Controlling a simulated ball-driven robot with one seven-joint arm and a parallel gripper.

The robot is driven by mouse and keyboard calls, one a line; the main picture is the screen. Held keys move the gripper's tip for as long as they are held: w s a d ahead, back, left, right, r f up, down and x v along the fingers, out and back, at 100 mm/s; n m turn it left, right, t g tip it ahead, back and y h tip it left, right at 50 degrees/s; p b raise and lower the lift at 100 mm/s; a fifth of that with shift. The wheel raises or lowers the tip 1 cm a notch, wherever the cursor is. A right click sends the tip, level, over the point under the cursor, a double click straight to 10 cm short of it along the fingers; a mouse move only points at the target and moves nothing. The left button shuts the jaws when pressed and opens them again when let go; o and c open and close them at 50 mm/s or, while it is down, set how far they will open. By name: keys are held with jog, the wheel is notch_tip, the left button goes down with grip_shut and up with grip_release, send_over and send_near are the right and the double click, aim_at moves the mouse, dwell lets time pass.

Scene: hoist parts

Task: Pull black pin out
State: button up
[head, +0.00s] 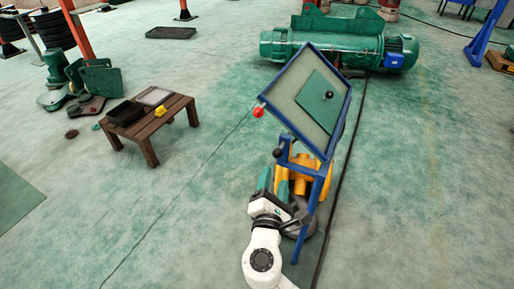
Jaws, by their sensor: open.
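A black round knob (277,152), which looks like the head of the black pin, sticks out at the left side of the blue stand (318,172), below the tilted panel. Its shaft cannot be made out. Another black knob (329,95) sits on the green plate (316,103) on the panel's face. My gripper (271,182) is open, just below the side knob and left of the stand, apart from the knob. The view does not show anything between its fingers.
A red ball handle (258,112) juts from the panel's left edge. A yellow part (300,180) stands behind my gripper in the stand. A green hoist (335,45) lies behind. A low wooden table (150,120) stands at left, with clear floor between.

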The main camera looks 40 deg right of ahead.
aim_at(277, 157)
jog(key=p+x, duration=0.1)
jog(key=x, duration=0.9)
jog(key=shift+w+d+r, duration=0.1)
jog(key=shift+w+d, duration=0.2)
jog(key=shift+c, duration=0.3)
grip_shut()
